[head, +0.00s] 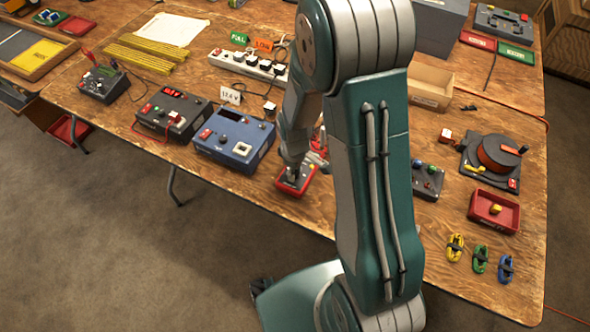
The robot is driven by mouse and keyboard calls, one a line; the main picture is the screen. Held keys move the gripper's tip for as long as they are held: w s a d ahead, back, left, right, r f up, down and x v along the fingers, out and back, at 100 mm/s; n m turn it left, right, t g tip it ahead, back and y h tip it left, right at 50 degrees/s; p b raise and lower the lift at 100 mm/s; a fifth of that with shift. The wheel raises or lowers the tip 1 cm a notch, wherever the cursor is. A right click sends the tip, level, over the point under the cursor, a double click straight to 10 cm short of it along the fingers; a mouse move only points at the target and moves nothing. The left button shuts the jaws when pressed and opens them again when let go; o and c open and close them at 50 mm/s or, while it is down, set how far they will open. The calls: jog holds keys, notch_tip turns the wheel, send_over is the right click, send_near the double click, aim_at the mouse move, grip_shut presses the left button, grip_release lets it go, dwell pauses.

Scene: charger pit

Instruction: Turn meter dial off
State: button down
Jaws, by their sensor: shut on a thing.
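A small red-cased meter (289,188) with a dark face lies near the front edge of the wooden table, left of my arm. My gripper (293,172) points down onto the meter's face and is shut on its dial. The fingertips cover the dial, so its pointer and setting are hidden.
A blue box (233,140) and a dark box with red buttons (174,115) stand left of the meter. A power strip (248,65) lies behind. Right of my arm are a dark button box (428,181), a red tray (493,209) and several coiled cables (480,258).

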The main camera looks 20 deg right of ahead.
jog(key=shift+n, duration=0.4)
jog(key=shift+c, duration=2)
grip_release()
jog(key=shift+w, duration=0.1)
notch_tip(320, 180, up, 12)
jog(key=shift+a+f, duration=0.1)
